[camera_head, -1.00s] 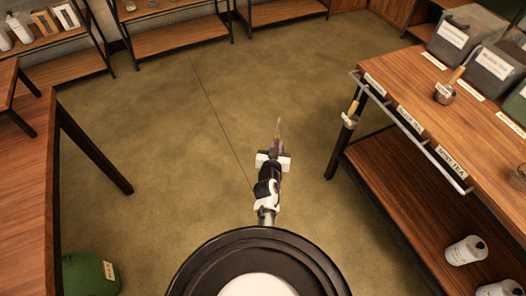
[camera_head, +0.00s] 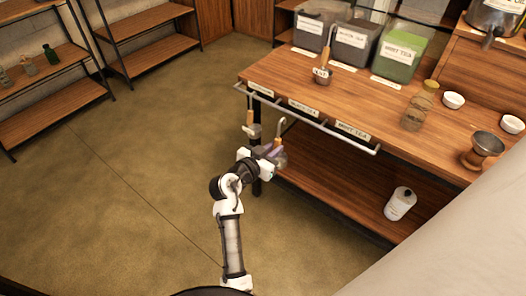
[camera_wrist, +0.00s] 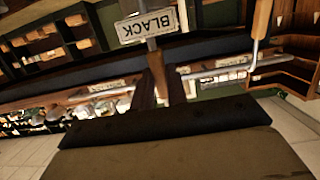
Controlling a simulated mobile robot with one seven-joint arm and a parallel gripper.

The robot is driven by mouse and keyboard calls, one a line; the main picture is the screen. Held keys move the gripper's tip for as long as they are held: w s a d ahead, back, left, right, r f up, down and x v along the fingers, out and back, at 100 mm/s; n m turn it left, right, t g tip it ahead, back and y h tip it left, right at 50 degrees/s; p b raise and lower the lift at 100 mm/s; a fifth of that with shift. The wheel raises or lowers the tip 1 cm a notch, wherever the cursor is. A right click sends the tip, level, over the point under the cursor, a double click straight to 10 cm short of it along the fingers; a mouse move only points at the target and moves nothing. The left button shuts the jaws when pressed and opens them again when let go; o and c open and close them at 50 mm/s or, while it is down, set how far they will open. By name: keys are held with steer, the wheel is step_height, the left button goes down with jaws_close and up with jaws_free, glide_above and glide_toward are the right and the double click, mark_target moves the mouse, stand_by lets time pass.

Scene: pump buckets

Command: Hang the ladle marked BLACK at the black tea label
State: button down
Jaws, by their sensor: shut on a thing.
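My gripper (camera_head: 264,155) is shut on a ladle (camera_head: 280,130), just in front of and below the rail (camera_head: 320,125). Its hook end points up and its bowl is low, partly behind the fingers. In the wrist view its tag (camera_wrist: 147,25) reads BLACK, upside down, above the handle (camera_wrist: 157,72) between my fingers. The ladle appears apart from the rail. Three labels line the table edge: a left one (camera_head: 260,90), too small to read, a middle one (camera_head: 303,108), possibly BLACK TEA, and a right one (camera_head: 352,130) reading MINT TEA.
Another ladle (camera_head: 250,122) hangs at the rail's left end. A third (camera_head: 323,70) stands on the table near the bins. A green MINT TEA bin (camera_head: 398,52), stacked jars (camera_head: 416,110) and bowls stand on top. A white bottle (camera_head: 400,203) is on the lower shelf. Left floor is clear.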

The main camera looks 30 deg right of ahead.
steer(key=f+b+x, duration=0.1)
steer(key=x, duration=0.7)
steer(key=shift+d, duration=0.2)
stand_by(0.5)
steer(key=shift+w+f, duration=0.15)
steer(key=shift+f, duration=0.05)
steer(key=c, duration=1.3)
jaws_free()
